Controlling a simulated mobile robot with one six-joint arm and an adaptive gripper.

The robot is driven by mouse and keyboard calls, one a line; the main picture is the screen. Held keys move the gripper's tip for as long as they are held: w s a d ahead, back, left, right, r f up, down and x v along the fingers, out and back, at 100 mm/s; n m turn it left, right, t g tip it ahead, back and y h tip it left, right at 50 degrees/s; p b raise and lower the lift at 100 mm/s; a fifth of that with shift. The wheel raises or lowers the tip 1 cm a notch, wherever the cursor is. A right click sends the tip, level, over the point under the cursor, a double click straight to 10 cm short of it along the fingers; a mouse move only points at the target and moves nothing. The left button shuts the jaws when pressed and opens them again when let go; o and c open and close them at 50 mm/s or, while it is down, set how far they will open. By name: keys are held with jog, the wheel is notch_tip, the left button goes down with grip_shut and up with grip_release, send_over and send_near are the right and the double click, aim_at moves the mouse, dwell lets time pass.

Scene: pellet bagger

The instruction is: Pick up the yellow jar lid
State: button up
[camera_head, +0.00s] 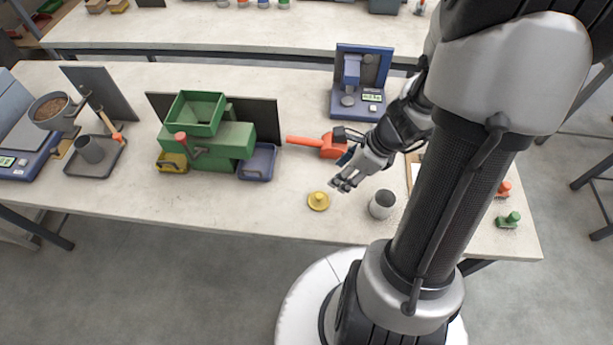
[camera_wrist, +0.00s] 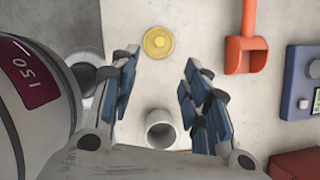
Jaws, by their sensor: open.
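The yellow jar lid (camera_head: 318,201) lies flat on the pale table near its front edge, with a small raised knob on top. In the wrist view the yellow jar lid (camera_wrist: 158,42) shows ahead of the fingertips, between their lines and a little to the left. My gripper (camera_head: 346,182) is open and empty, above the table just right of the lid. The gripper (camera_wrist: 160,60) has both blue-padded fingers spread apart in the wrist view. A grey open jar (camera_head: 382,204) stands right of the lid, and the jar (camera_wrist: 161,130) also shows between the fingers.
A red-orange scoop (camera_head: 320,145) lies behind the lid. A green bagging machine (camera_head: 205,135) with a yellow and a blue tray stands to the left. A blue scale (camera_head: 360,80) stands behind. A green-knobbed piece (camera_head: 508,220) sits at right.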

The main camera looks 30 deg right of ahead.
jog(key=b, duration=0.5)
send_near(319, 195)
jog(key=shift+x, duration=1.15)
jog(key=b+x, duration=0.3)
jog(key=x, duration=0.3)
jog(key=shift+f+b, duration=0.15)
jog(key=shift+b, duration=0.2)
jog(key=shift+c, duration=0.5)
jog(key=c, duration=0.8)
